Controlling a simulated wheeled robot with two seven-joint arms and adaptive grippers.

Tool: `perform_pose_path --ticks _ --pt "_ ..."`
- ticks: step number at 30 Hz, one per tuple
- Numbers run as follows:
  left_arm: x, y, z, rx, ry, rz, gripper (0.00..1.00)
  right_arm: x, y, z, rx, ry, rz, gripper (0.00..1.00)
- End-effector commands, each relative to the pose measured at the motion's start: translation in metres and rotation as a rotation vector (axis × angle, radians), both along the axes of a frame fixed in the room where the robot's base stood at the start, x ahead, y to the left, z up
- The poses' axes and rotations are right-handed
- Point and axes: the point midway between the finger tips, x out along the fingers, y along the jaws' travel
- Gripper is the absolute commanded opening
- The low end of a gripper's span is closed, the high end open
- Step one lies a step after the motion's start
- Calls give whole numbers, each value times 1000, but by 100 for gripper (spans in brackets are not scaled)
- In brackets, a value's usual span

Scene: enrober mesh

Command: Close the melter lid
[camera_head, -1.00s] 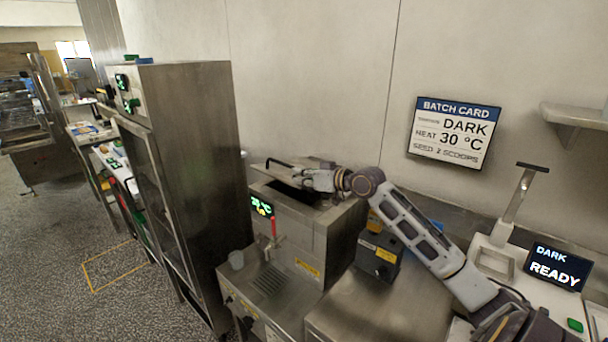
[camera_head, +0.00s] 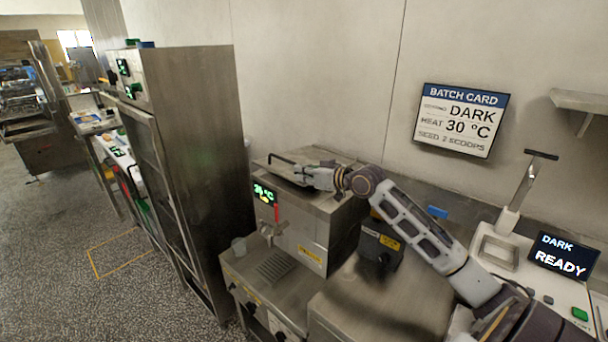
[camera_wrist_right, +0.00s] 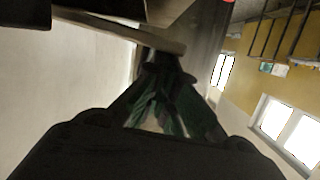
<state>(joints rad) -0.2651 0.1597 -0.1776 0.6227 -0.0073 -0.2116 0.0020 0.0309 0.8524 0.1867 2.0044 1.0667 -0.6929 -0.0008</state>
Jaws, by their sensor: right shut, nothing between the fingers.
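The melter (camera_head: 310,230) is a steel box with a green-lit temperature display and a tap on its front. Its lid (camera_head: 290,174), a flat steel plate with a dark bar handle (camera_head: 281,158) at the left, lies nearly flat over the top. My right gripper (camera_head: 312,177) is shut and empty at the lid's right side, seemingly touching or just above it. In the right wrist view, its dark fingers (camera_wrist_right: 162,95) are close together near a pale plate edge (camera_wrist_right: 125,32). Whether the lid is fully seated is hard to tell. My left gripper is out of view.
A tall steel cabinet (camera_head: 195,170) stands left of the melter. A small dark box (camera_head: 379,245) with a yellow label sits to its right, under my right arm.

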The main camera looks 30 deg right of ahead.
Motion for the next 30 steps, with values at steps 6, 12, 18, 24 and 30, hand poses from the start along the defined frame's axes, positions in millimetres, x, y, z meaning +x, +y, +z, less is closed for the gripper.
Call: perform_pose_path --ticks 6,12,18,24,30 --pt "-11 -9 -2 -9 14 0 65 -3 0 0 1 1 1 0" --pt "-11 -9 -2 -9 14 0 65 -10 -3 2 2 2 1 0" --pt "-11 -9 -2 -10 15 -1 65 -21 -6 4 1 1 0 0" --pt "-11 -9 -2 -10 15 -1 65 -33 -10 8 2 2 1 0" --pt "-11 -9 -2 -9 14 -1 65 -45 -14 11 3 1 0 0"
